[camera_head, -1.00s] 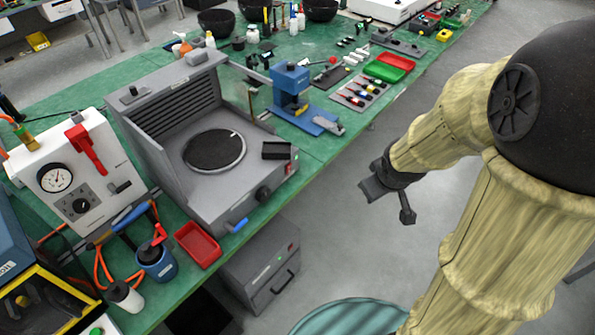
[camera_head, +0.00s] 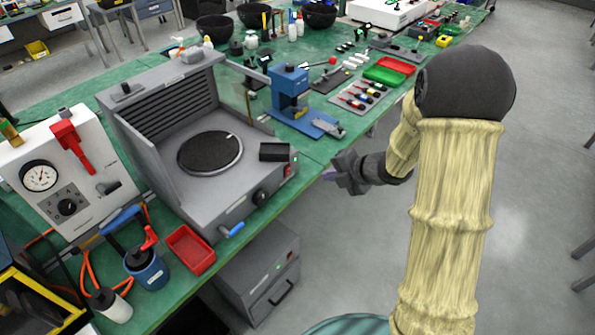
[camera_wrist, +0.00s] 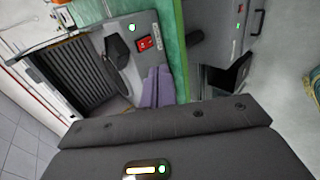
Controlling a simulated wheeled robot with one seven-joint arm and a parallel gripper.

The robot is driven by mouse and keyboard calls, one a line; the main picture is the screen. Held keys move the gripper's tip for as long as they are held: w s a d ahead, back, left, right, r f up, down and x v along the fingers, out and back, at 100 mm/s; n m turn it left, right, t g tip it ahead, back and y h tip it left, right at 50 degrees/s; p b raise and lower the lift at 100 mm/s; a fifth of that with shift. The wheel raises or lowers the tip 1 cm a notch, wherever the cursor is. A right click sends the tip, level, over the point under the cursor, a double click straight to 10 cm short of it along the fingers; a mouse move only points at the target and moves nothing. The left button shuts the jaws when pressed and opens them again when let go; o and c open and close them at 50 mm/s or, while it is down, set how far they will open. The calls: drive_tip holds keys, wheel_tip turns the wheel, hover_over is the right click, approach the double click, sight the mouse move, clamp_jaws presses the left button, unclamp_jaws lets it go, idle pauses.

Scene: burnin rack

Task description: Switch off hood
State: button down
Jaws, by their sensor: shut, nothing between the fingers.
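The hood (camera_head: 225,190) is a grey box on the green bench, with a louvred back panel and a round dark plate. A small red switch (camera_head: 288,171) sits at the right end of its front face, beside a dark knob (camera_head: 261,197). In the wrist view the red switch (camera_wrist: 145,43) shows close to a lit green lamp (camera_wrist: 131,27). My gripper (camera_head: 329,174) is shut and empty, just right of the hood's front corner and apart from the switch. Its purple fingers (camera_wrist: 158,86) show below the switch in the wrist view.
A red tray (camera_head: 190,250) and a blue-handled lever (camera_head: 232,230) are at the front left. A grey cabinet (camera_head: 262,280) stands under the bench. The floor (camera_head: 330,260) in front is clear.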

sight(289, 167)
drive_tip(key=x, duration=0.4)
drive_tip(key=a+r+p+x, duration=0.1)
drive_tip(key=x, duration=0.3)
drive_tip(key=w+r+x, duration=0.1)
drive_tip(key=x, duration=0.3)
drive_tip(key=shift+w+a+f+p, duration=0.1)
drive_tip(key=shift+a+p, duration=0.15)
drive_tip(key=shift+p, duration=0.05)
drive_tip(key=shift+w+a, duration=0.2)
drive_tip(key=shift+a, duration=0.05)
drive_tip(key=shift+w+p, duration=0.15)
drive_tip(key=shift+p, duration=0.15)
drive_tip(key=shift+a+p, duration=0.1)
drive_tip(key=shift+p, duration=0.25)
drive_tip(key=shift+a, duration=0.15)
drive_tip(key=shift+d, duration=0.2)
drive_tip(key=shift+r+p, duration=0.45)
drive_tip(key=shift+r, duration=0.4)
